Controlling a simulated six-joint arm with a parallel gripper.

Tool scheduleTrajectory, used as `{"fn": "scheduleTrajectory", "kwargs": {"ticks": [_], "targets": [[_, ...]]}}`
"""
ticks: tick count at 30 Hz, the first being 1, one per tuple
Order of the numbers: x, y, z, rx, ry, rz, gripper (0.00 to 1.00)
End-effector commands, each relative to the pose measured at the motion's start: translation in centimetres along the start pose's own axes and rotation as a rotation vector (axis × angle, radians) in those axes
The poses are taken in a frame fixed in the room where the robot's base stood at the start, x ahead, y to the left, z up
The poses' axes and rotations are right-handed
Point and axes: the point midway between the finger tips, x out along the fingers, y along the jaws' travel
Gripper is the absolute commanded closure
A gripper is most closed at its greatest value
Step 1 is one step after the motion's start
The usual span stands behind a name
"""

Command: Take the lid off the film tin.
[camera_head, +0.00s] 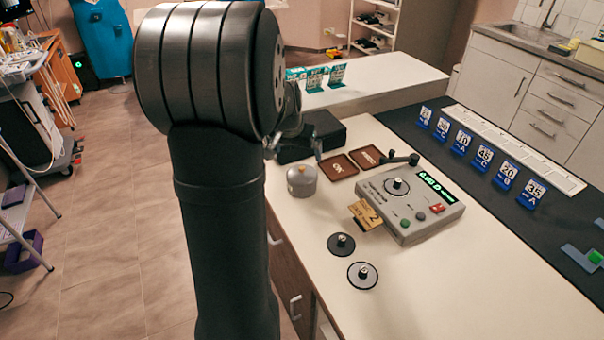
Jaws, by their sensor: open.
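The film tin (301,184) is a small grey metal cylinder standing upright on the cream worktop, near its left edge. Its lid (300,171) is on top, with a small knob. My gripper (302,146) is partly hidden behind my large dark arm. The part that shows is above the tin in the picture, in front of a black box. The fingers look apart and empty, and I see no contact with the lid. The exact gap to the tin cannot be told from this view.
Right of the tin lie two brown trays (338,178) and a grey device (407,203) with a green display and a crank. A yellow card (364,213) sits at its side. Two black knobbed discs (362,276) lie in front. A black box (324,124) stands behind.

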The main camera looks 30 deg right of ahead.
Motion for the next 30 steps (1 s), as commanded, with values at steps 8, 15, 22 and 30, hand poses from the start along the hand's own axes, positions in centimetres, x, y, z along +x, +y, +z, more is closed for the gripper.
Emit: {"fn": "scheduleTrajectory", "kwargs": {"ticks": [8, 15, 22, 30], "targets": [[5.1, 0.0, 0.0, 0.001, -0.002, 0.001, 0.02], [6.6, 0.0, 0.0, 0.002, 0.000, 0.000, 0.02], [9.4, -0.4, -0.2, 0.001, -0.002, 0.000, 0.02], [11.6, -0.4, -0.2, 0.002, -0.001, 0.000, 0.02]]}}
